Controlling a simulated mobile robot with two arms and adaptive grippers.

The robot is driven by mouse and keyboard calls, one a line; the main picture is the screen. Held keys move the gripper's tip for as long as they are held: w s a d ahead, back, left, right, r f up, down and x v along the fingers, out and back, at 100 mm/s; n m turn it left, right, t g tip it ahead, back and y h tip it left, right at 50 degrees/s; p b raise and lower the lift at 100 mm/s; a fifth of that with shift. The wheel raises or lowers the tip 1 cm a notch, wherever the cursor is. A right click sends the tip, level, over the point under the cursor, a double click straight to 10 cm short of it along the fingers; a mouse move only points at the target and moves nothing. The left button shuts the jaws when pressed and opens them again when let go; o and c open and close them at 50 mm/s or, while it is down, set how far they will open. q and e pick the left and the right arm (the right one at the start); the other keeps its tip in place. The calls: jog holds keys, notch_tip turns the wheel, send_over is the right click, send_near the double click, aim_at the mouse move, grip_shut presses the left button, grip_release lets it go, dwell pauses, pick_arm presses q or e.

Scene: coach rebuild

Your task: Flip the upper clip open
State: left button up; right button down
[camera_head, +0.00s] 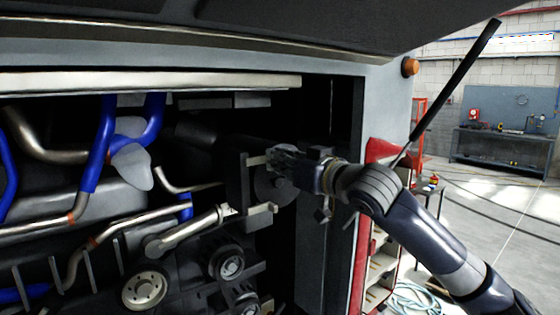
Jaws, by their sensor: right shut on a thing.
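A dark housing with a round cover (270,188) sits inside the open engine bay, right of the middle. The upper clip (256,160) shows as a small light piece at the housing's upper edge, partly hidden by my right gripper. My right gripper (272,160) reaches in from the right and is shut on the upper clip, in front of the top of the cover. The exact contact at the fingertips is small and dark. A lower light bracket or clip (262,210) shows below the cover. My left gripper is not in view.
Blue hoses (97,150), metal pipes (182,232) and pulleys (144,284) fill the bay left of the housing. The raised hatch and its strut (455,78) are above and right. A red cart (378,262) stands beside the bay's right edge. The workshop floor at right is mostly clear.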

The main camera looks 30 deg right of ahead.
jog(key=shift+a, duration=0.1)
jog(key=a+m+g+h+b, duration=0.1)
jog(key=a+m+g+h, duration=0.9)
jog(key=m+g+h, duration=0.9)
jog(key=shift+s+m+b, duration=0.3)
jog(key=shift+s+b, duration=0.1)
jog(key=shift+a+g, duration=0.15)
jog(key=shift+g, duration=0.25)
dwell(0.5)
